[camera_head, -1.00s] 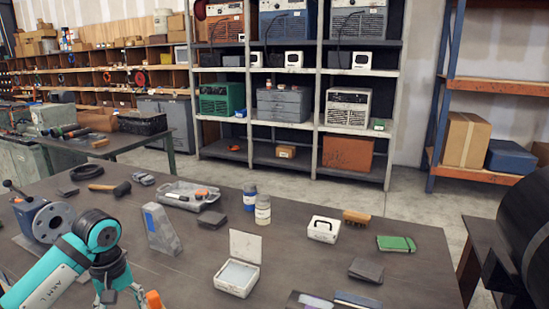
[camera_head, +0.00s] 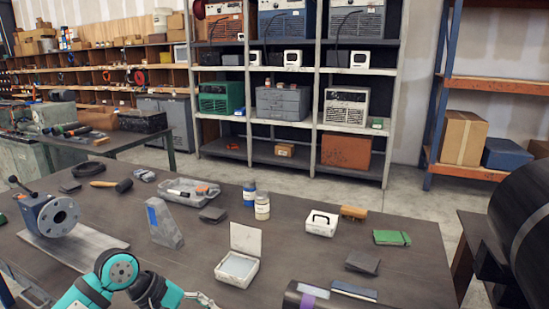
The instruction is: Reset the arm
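My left arm, teal and black, comes in at the bottom left of the head view. Its gripper (camera_head: 205,300) lies low at the bottom edge, just in front of the open white box (camera_head: 237,268). Only a small metallic part of the gripper shows, so whether it is open or shut cannot be told. My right arm and gripper are not in view. A large black cylinder (camera_head: 522,232) stands at the right edge, partly cut off by the frame.
The dark workbench (camera_head: 330,258) holds a flanged vise-like fixture (camera_head: 58,218), a grey wedge block (camera_head: 163,222), two bottles (camera_head: 262,206), a white case (camera_head: 321,223) and a green booklet (camera_head: 391,238). A cylinder with a purple band (camera_head: 307,296) lies at the bottom edge.

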